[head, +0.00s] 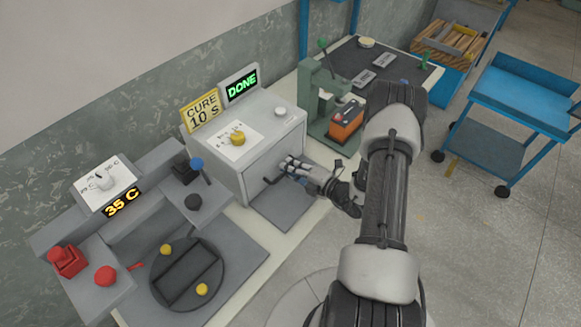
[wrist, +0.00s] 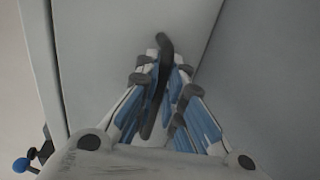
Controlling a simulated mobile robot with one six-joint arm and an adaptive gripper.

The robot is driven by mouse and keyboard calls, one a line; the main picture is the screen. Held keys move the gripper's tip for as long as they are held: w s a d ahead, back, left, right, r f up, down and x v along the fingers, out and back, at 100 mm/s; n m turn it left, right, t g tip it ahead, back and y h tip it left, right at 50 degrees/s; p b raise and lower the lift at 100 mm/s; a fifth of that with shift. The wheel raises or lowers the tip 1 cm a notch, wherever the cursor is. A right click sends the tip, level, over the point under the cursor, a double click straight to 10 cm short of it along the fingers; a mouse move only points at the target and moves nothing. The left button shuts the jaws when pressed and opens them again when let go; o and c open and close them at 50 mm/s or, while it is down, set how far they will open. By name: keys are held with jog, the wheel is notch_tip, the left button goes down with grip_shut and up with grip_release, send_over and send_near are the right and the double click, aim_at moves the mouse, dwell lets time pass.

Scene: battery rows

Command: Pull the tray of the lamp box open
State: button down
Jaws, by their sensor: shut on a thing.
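The lamp box (head: 222,148) is a light grey box with a yellow knob on top. The tray front (head: 262,163) is the panel on its right-hand face, and it looks flush with the box. It fills the middle of the wrist view (wrist: 110,40). A dark bar handle (wrist: 165,42) runs from the panel between my fingers; its end also shows in the head view (head: 271,182). My gripper (head: 288,164) is shut on this handle, with blue-padded fingers on both sides of it (wrist: 160,75). The inside of the tray is hidden.
A "CURE 10 S" sign (head: 203,110) and a green "DONE" display (head: 241,85) stand on the box. A green press (head: 318,95) with an orange battery (head: 346,120) is beyond it. A round dark plate (head: 188,273) lies nearer. A grey slab (head: 290,208) lies before the tray front.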

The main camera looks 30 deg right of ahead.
dwell(0.4)
jog(key=f+v, duration=0.1)
jog(key=v, duration=0.4)
jog(key=f+p+v, duration=0.1)
jog(key=v, duration=0.4)
jog(key=f+v, duration=0.1)
jog(key=v, duration=0.3)
jog(key=shift+s+d+p, duration=0.25)
jog(key=shift+s+p, duration=0.05)
jog(key=shift+s, duration=0.4)
jog(key=c, duration=2)
grip_release()
jog(key=shift+o, duration=0.2)
jog(key=v, duration=1.2)
